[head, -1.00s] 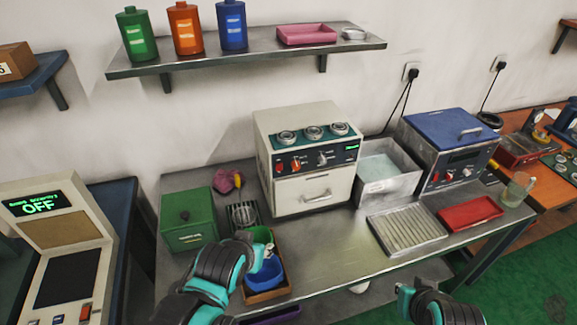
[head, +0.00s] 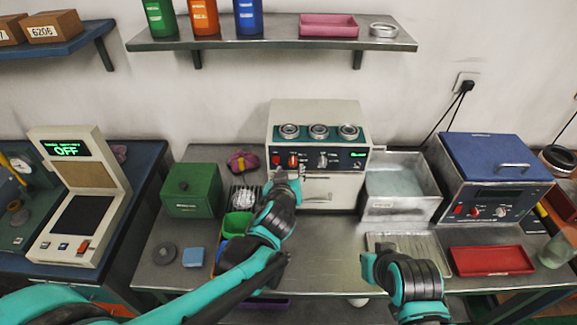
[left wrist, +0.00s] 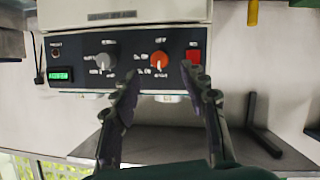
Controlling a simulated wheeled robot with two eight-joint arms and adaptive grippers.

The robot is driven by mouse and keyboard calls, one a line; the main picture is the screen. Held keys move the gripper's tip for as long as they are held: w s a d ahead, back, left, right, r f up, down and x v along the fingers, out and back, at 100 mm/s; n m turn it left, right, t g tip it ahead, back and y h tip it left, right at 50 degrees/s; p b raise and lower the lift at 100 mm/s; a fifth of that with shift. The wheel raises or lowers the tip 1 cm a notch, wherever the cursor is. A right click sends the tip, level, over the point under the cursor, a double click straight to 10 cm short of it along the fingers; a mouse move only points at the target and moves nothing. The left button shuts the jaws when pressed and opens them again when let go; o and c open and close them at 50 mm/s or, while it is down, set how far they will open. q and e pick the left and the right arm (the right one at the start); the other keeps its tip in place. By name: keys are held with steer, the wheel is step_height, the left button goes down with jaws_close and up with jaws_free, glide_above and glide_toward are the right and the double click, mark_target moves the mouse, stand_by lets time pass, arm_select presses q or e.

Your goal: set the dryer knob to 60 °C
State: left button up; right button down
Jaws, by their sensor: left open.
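The beige machine (head: 318,195) stands at the back of the bench. Its dark front panel has a red button (head: 277,160), an orange knob (head: 294,160), a grey knob (head: 323,161) and a green-lit display (head: 359,154). My left gripper (head: 287,178) is open just in front of the panel. In the left wrist view the panel is upside down; the orange knob (left wrist: 159,60) appears between the fingertips, and the grey knob (left wrist: 106,61) is left of them. Contact cannot be told. The scale lettering is too small to read. My right gripper (head: 368,268) is low over the bench front; its opening is unclear.
Several metal rings (head: 319,131) sit on top of the machine. A metal basin (head: 400,188) and a blue-lidded unit (head: 490,175) stand to its right. A green box (head: 192,190) and small bins (head: 238,224) lie left. The bench middle (head: 325,245) is clear.

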mark_target(292, 163)
arm_select(q)
steer(key=b+x, duration=0.1)
steer(key=x, duration=0.4)
steer(key=shift+w+f, duration=0.1)
steer(key=shift+w, duration=0.15)
jaws_close()
